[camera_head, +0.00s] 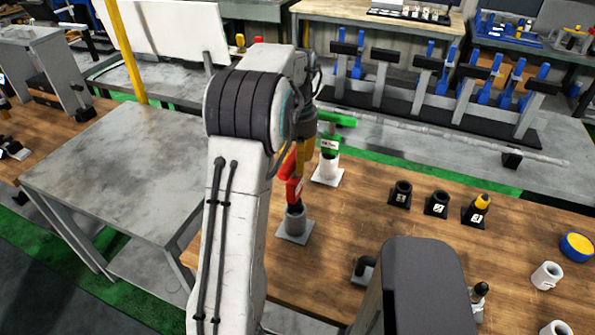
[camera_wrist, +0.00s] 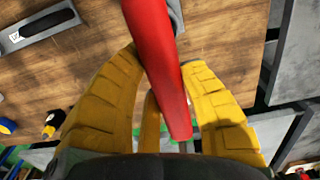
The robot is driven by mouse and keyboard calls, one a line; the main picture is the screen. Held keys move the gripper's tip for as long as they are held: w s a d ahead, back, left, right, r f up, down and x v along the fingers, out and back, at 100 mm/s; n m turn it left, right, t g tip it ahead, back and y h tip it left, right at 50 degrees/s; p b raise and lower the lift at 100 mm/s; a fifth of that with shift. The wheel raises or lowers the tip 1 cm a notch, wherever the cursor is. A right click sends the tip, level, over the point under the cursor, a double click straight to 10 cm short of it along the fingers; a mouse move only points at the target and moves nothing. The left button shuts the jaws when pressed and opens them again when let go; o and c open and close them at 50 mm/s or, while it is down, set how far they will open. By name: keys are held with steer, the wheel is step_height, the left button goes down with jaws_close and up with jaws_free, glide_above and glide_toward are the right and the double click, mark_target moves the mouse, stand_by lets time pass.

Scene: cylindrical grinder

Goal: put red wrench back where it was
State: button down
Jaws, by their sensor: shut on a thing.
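The red wrench (camera_head: 293,188) is upright between the yellow fingers of my gripper (camera_head: 304,152). In the wrist view the red wrench (camera_wrist: 157,60) runs down the middle, with a finger of my gripper (camera_wrist: 164,68) closed on each side. Directly below it in the head view stands a grey round holder (camera_head: 295,226) on a square base. The wrench's lower end is at the holder's mouth; I cannot tell how deep it sits. In the wrist view a grey edge, likely the holder (camera_wrist: 176,16), shows behind the wrench.
A green-handled tool (camera_head: 331,145) stands close behind in a white holder (camera_head: 328,167). Dark cups (camera_head: 400,193) stand to the right on the wooden table (camera_head: 350,220), one with a yellow-topped piece (camera_head: 482,202). A long shaft (camera_head: 440,133) lies behind. My arm hides part of the table.

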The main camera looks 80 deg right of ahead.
mark_target(298, 177)
steer(key=shift+f, duration=2)
steer(key=c, duration=0.8)
jaws_free()
steer(key=shift+c, duration=0.2)
